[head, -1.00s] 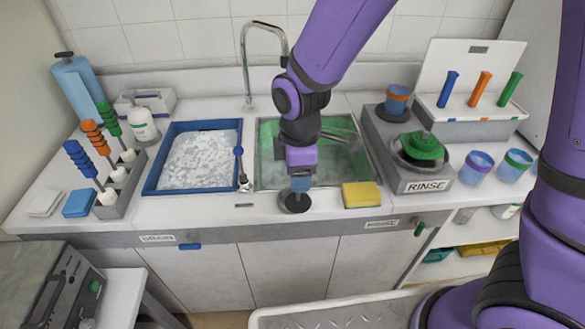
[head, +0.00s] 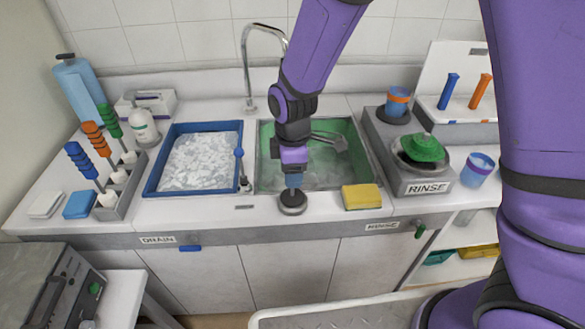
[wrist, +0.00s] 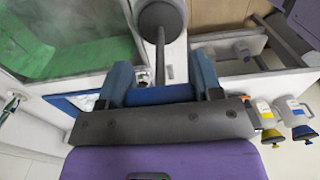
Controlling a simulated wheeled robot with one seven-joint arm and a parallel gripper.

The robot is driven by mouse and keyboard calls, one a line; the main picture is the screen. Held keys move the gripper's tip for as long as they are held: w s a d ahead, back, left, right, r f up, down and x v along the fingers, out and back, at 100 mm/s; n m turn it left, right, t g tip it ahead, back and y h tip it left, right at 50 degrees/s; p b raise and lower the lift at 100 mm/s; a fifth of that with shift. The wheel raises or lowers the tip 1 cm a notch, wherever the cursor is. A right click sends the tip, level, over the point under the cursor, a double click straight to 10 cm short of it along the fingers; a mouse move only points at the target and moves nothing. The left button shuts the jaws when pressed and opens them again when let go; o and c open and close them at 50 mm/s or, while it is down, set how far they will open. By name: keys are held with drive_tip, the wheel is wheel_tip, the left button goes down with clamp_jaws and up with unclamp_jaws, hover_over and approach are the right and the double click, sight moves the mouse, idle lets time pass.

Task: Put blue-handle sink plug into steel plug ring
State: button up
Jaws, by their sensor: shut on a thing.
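My gripper (head: 293,178) points down over the front counter edge, before the sink. It is shut on the blue handle of the sink plug, whose blue part (wrist: 160,95) shows between the fingers in the wrist view (wrist: 163,78). The plug's thin dark stem leads to a round dark disc (wrist: 161,18). In the head view the plug's disc (head: 292,196) is at the counter front, with a paler grey rim (head: 293,209) showing round its lower side. This rim may be the steel plug ring; I cannot tell whether the disc is in it or just above.
A yellow sponge (head: 361,197) lies close to the right of the plug. A blue-knobbed lever (head: 240,168) stands to the left. Behind are the green-lined sink (head: 268,178) and a blue tray of white pieces (head: 153,186). The rinse unit (head: 428,188) is to the right.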

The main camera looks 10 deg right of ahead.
drive_tip(key=o, duration=1.2)
drive_tip(key=shift+c, duration=0.2)
wheel_tip(320, 180, up, 11)
drive_tip(key=shift+r, duration=0.55)
